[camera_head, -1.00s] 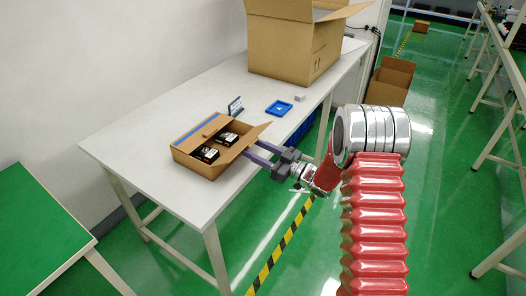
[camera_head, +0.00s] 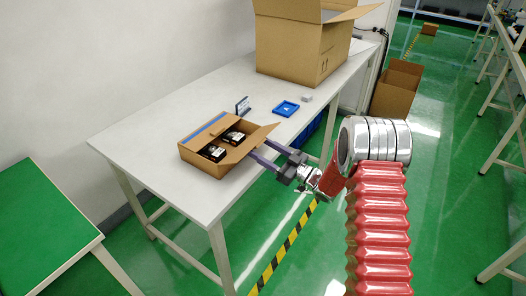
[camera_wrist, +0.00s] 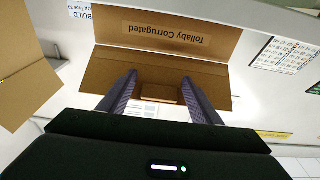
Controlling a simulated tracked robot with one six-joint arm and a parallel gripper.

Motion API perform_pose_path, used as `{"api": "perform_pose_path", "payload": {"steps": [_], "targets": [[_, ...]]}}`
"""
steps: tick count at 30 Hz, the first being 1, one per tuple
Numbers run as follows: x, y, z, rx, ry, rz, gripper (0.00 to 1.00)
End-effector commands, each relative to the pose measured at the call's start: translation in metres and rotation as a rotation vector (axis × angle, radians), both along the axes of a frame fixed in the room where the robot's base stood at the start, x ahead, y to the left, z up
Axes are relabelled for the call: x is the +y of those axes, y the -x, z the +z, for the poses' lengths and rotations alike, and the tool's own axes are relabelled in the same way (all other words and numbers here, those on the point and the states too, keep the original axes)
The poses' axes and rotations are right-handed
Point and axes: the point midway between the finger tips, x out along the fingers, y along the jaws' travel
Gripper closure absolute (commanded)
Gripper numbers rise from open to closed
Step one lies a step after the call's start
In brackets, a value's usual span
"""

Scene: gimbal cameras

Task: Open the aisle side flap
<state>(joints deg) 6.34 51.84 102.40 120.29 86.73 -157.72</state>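A small open cardboard box (camera_head: 207,167) stands on the white table and holds black items (camera_head: 233,137). Its aisle-side flap (camera_head: 260,134) stands out to the right, tilted outward. In the wrist view, a brown panel (camera_wrist: 165,30) carries upside-down "Tollaby Corrugated" print; I cannot tell for certain which box part it is. My gripper (camera_head: 256,149) reaches in from the aisle, its fingers beside and apparently below the flap. Its fingers (camera_wrist: 159,86) are apart in the wrist view, with nothing visibly clamped between them. Contact with the flap cannot be told.
The white table (camera_head: 150,135) runs along the wall. A green-topped table (camera_head: 40,220) is at left. Green aisle floor lies at right.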

Motion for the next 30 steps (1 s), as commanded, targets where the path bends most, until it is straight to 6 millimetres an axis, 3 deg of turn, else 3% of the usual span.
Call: {"api": "perform_pose_path", "payload": {"steps": [3, 14, 20, 30], "targets": [[0.001, 0.001, 0.000, 0.001, 0.000, 0.002, 0.34], [-0.002, 0.004, -0.002, 0.002, 0.000, 0.004, 0.34], [-0.020, 0.016, -0.006, 0.002, 0.001, 0.002, 0.34], [-0.068, 0.049, -0.016, 0.003, 0.001, 0.001, 0.34]]}}
